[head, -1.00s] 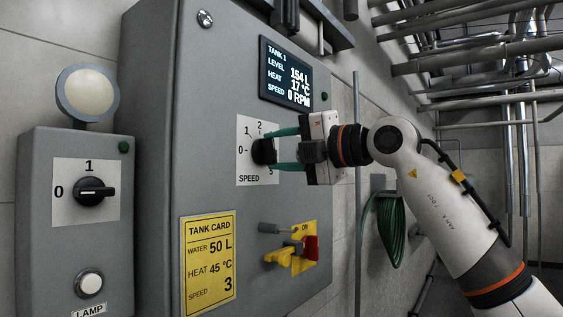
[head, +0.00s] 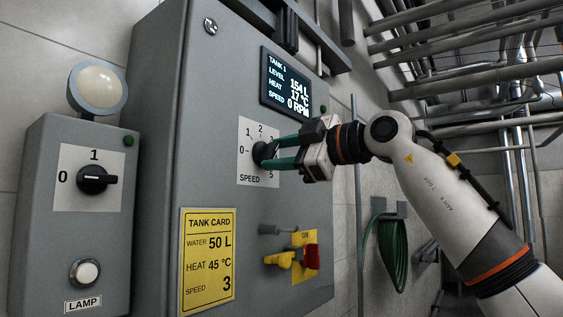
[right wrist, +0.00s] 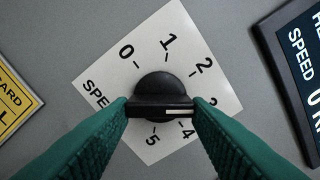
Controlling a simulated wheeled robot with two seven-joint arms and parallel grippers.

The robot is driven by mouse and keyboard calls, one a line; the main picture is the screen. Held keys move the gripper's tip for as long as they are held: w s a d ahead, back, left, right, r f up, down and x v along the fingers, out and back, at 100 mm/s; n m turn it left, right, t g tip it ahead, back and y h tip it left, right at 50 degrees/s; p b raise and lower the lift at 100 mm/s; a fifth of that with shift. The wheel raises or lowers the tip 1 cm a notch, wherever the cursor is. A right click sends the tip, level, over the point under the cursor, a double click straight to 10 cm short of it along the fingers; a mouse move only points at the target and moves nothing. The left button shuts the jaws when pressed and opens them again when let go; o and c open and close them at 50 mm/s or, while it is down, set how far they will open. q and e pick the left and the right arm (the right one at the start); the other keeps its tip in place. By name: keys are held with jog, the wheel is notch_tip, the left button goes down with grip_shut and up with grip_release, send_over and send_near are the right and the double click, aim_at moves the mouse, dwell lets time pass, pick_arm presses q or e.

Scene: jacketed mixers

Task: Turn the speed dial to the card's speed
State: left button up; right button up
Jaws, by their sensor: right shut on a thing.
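The black speed dial (head: 259,153) sits on a white scale plate (head: 245,170) marked 0 to 5 on the grey cabinet. My right gripper (head: 270,152) is shut on the dial's bar; in the right wrist view its green fingers (right wrist: 160,108) hold both ends of it. The bar's white line (right wrist: 178,112) points right, towards the partly hidden 3. The yellow tank card (head: 208,258) reads water 50 L, heat 45 °C, speed 3. The display (head: 287,84) reads 154 L, 17 °C, 0 RPM. My left gripper is not in view.
Below the dial are a grey lever (head: 278,229) and a red and yellow switch (head: 311,256) marked ON. A smaller box (head: 75,230) at left has a black 0–1 switch (head: 97,179) and a lamp button (head: 85,272). A green hose (head: 393,255) hangs at right.

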jog(key=shift+f+m+b, duration=0.1)
jog(key=shift+m+b, duration=0.2)
jog(key=shift+m, duration=0.4)
jog(key=o, duration=1)
jog(key=b+v, duration=0.4)
jog(key=v, duration=0.8)
jog(key=shift+w, duration=0.1)
